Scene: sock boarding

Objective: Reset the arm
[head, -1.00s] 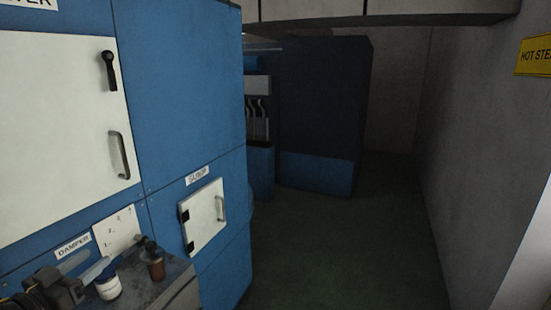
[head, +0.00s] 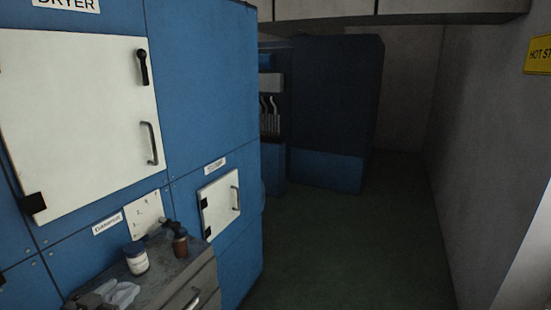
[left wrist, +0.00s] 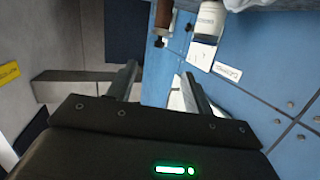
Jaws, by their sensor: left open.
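My left gripper (head: 100,298) shows only in part at the bottom left of the head view, low beside the grey cabinet top. A pale shape (head: 122,293) lies at its tip; I cannot tell what it is. In the left wrist view the two dark fingers of my left gripper (left wrist: 160,88) stand apart. A pale shape shows beside one finger there too, partly hidden by it. My right gripper is in neither view.
A grey drawer cabinet (head: 196,284) bears a white jar (head: 136,260) and a brown bottle (head: 180,246). Behind it stands the blue dryer (head: 205,100) with a white door (head: 85,120) and a smaller white hatch (head: 222,205). Dark green floor (head: 340,250) is clear at the right.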

